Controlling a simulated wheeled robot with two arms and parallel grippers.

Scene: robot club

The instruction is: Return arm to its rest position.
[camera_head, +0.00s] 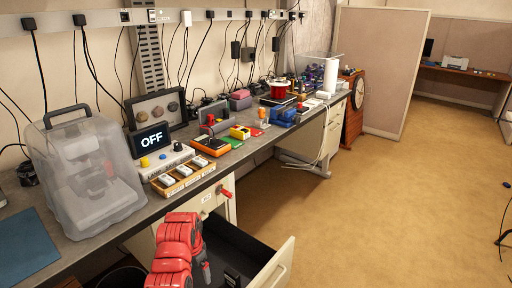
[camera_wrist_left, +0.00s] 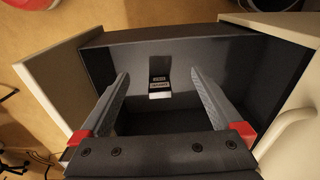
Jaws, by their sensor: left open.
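My red left arm (camera_head: 175,250) comes in at the bottom of the head view, beside and partly over an open desk drawer (camera_head: 277,262). My left gripper (camera_head: 206,272) points down into the drawer and is partly hidden by the arm. In the left wrist view the gripper (camera_wrist_left: 158,73) is open, its two fingers apart with nothing held between them. The dark drawer interior (camera_wrist_left: 215,55) lies below it. A small black item with a white end (camera_wrist_left: 160,87) lies on the drawer floor, beyond the fingertips. My right gripper is not in view.
The grey workbench (camera_head: 95,232) carries a translucent covered machine (camera_head: 85,170), an OFF display (camera_head: 152,138), a wooden tray (camera_head: 183,178) and several tools. The drawer sticks out from under the bench. The tan floor (camera_head: 390,190) to the right is mostly clear.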

